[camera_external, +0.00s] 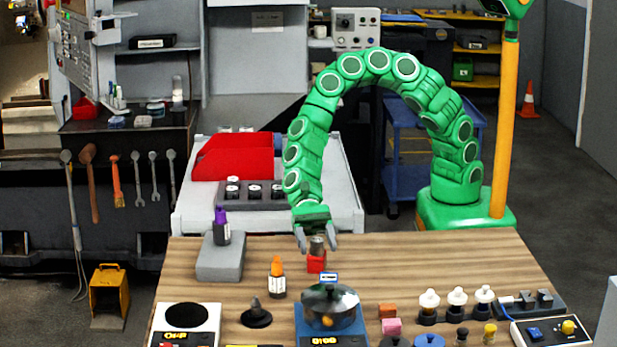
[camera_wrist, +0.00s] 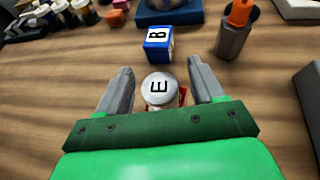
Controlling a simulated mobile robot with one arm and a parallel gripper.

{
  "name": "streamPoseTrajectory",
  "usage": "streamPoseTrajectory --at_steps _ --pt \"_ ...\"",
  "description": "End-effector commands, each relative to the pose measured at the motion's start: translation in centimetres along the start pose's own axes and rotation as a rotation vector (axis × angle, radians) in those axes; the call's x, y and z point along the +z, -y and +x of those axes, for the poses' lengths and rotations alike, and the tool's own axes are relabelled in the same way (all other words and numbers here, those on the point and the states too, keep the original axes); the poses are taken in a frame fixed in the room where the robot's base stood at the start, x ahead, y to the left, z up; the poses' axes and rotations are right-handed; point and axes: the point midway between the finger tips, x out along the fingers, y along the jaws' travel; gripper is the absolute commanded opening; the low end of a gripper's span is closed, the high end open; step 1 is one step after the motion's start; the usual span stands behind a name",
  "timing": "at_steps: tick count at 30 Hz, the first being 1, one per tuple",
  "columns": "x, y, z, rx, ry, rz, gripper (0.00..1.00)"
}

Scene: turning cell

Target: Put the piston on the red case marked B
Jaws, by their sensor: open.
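A grey cylinder, seemingly the piston (camera_external: 317,243), stands upright on a small red case (camera_external: 316,263) in the external view. In the wrist view its round pale top (camera_wrist: 159,88) bears the letter E, and only slivers of red (camera_wrist: 182,97) show beside it. Any mark on the red case is hidden. My gripper (camera_external: 316,247) is open, with its fingers on either side of the piston; the wrist view shows gaps on both sides. The letter B is on a blue and white case (camera_wrist: 158,43), which also stands in front of the red one in the external view (camera_external: 328,277).
An orange-capped bottle (camera_external: 277,281) stands to the left. A grey block (camera_external: 218,260) carries a purple-capped bottle (camera_external: 222,230). A blue scale (camera_external: 310,338) with a glass-like vessel (camera_external: 330,306) stands in front. Several white-topped pieces (camera_external: 456,299) stand at right. The wood between is bare.

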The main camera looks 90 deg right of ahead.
Motion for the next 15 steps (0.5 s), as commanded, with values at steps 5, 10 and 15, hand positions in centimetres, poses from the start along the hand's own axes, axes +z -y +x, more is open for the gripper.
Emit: streamPoseTrajectory --at_steps 5,10,15 --pt "0.0 0.1 -2.3 -0.003 -0.001 -0.001 0.67" --pt "0.0 0.1 -4.5 -0.005 -0.002 -0.002 0.67" --pt "0.1 0.1 -6.7 -0.003 0.000 -0.003 0.67"
